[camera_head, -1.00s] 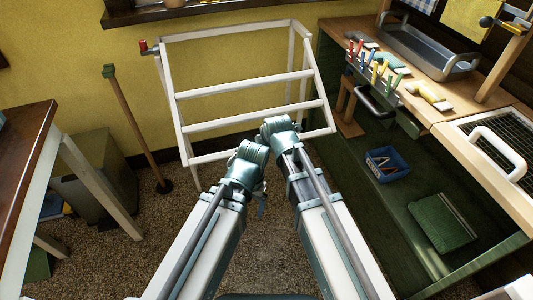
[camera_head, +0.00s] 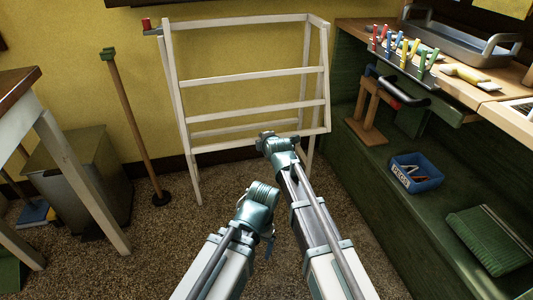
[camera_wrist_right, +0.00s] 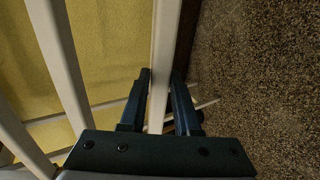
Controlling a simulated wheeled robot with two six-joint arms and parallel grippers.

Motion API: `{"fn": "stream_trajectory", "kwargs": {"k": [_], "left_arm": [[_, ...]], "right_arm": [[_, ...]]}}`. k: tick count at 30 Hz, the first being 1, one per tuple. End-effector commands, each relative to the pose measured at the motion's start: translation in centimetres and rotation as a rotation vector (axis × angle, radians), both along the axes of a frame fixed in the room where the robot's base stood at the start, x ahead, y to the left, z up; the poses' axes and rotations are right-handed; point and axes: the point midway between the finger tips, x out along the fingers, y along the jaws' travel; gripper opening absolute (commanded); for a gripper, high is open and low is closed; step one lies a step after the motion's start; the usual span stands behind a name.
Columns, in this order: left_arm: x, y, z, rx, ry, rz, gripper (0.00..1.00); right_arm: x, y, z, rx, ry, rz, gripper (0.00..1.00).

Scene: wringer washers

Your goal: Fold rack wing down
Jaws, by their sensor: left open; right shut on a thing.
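The white drying rack (camera_head: 245,75) stands against the yellow wall in the head view. Its slatted wing hangs steeply down at the front, with its bottom rail (camera_head: 232,146) low, above the floor. My right gripper (camera_wrist_right: 158,102) is shut on a white rail of the wing, which runs between its two fingers in the right wrist view. In the head view my right wrist hides that grip. My left gripper (camera_head: 268,238) is open and empty, held in front of the rack and apart from it; its fingers are only partly visible.
A green bench (camera_head: 408,190) with a blue box (camera_head: 416,172) stands close on the right, with coloured pegs above. A wooden pole (camera_head: 135,125), a grey bin (camera_head: 85,185) and a table (camera_head: 30,95) are on the left. Brown carpet lies bare between.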

Motion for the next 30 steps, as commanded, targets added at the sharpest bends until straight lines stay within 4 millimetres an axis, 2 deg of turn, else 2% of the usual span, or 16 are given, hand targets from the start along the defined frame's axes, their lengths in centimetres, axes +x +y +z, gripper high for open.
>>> {"fn": "stream_trajectory", "kwargs": {"k": [1, 6, 15, 21, 30], "left_arm": [[0.0, 0.0, -1.1, 0.0, -0.001, 0.0, 0.87], [0.0, 0.0, -2.6, -0.001, -0.002, 0.0, 0.87], [0.1, 0.0, -3.6, -0.001, -0.003, 0.0, 0.87], [0.1, 0.0, -3.9, -0.001, -0.003, 0.0, 0.87], [0.1, 0.0, -4.0, -0.001, -0.003, 0.0, 0.87]], "right_arm": [[1.6, 0.5, -1.2, -0.001, 0.006, 0.0, 0.0], [5.9, 1.9, -2.8, -0.002, 0.01, 0.0, 0.0], [11.0, 3.6, -3.9, -0.004, 0.012, 0.0, 0.0], [12.6, 4.1, -4.1, -0.004, 0.013, 0.0, 0.0], [13.1, 4.3, -4.2, -0.005, 0.013, 0.0, 0.0]]}}
